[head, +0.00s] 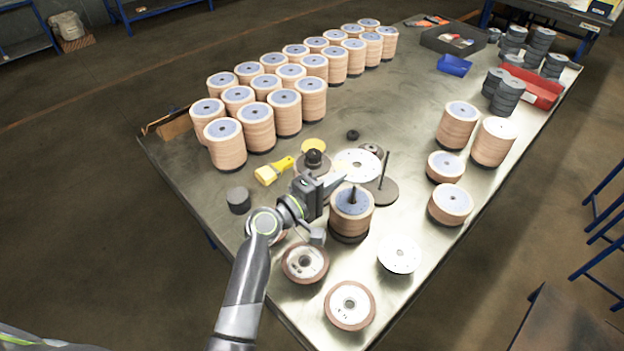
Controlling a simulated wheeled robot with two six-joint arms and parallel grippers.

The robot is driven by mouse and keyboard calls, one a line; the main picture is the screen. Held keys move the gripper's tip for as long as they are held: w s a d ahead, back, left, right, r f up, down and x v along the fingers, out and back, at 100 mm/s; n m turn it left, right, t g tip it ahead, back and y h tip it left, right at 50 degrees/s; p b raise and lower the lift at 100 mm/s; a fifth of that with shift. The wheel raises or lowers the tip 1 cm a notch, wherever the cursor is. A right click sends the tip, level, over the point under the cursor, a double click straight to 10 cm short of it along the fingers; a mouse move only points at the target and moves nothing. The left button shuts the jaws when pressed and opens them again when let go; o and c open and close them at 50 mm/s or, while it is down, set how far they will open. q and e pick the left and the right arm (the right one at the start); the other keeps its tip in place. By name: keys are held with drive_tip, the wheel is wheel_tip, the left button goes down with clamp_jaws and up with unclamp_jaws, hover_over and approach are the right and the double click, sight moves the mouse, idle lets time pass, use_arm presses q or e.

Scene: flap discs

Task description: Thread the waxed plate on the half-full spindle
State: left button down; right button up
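A spindle (352,193) carries a stack of tan discs with a blue-grey top, its dark tip rising above them. Beside it a bare thin rod stands on a dark round base (385,192). A white plate (357,162) with a centre hole is just behind the half-full spindle. My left gripper (340,184) reaches in from the left, its fingers at this plate's near edge. I cannot tell whether they grip the plate or only overlap it in view. Another shiny white plate (400,254) lies flat at the front right. Wax is not distinguishable. My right gripper is out of view.
A yellow brush (273,171), a yellow lid (313,146) and a dark cylinder (238,200) are near my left arm. Two brown-rimmed discs (305,262) (349,305) lie in front. Rows of tan stacks (257,128) fill the back left; more stand right.

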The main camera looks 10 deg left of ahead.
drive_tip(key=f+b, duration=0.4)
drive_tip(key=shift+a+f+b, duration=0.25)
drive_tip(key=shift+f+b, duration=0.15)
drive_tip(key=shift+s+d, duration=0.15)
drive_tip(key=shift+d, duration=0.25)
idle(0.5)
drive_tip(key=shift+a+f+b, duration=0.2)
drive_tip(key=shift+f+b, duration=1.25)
drive_tip(key=shift+b, duration=0.05)
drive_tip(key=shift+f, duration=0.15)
